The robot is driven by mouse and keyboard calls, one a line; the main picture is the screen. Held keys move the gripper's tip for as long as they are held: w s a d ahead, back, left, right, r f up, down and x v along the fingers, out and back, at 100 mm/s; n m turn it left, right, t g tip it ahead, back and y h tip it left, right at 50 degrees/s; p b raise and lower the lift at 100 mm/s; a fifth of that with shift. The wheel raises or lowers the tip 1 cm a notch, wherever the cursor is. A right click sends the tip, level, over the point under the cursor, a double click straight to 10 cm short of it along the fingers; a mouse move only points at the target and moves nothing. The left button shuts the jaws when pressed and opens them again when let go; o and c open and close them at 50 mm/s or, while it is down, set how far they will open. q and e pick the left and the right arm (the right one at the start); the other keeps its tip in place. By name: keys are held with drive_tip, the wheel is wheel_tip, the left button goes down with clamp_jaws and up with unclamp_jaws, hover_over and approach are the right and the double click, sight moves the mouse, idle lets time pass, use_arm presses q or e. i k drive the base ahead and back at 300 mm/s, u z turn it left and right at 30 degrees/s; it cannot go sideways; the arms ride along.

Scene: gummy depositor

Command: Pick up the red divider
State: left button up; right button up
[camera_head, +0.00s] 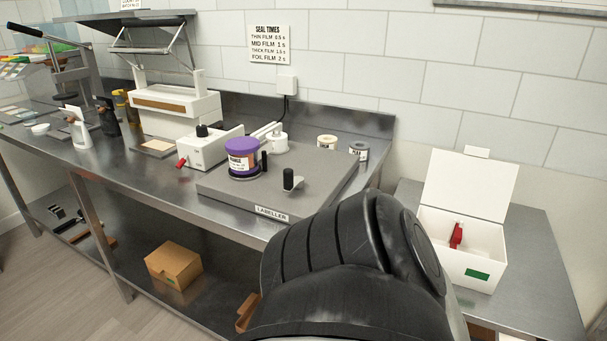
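A small red piece, which looks like the red divider (456,236), stands upright inside an open white box (477,247). The box sits on the metal side table at the right, with its lid raised at the back and a green label on its front. The box's front wall hides the lower part of the red piece. A large black rounded part of my own arm fills the bottom middle, to the left of the box. Neither gripper's fingers show in the head view.
A steel bench (130,170) runs along the wall, holding a grey labeller (300,185) with a purple-lidded jar (242,155), a white sealer (178,108) and small bottles. A cardboard box (173,265) is on the lower shelf. The side table (545,265) is clear right of the white box.

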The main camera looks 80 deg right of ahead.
sight(457, 238)
drive_tip(key=i, duration=0.15)
drive_tip(key=z, duration=3.1)
drive_tip(key=i, duration=0.1)
drive_tip(key=z, duration=0.45)
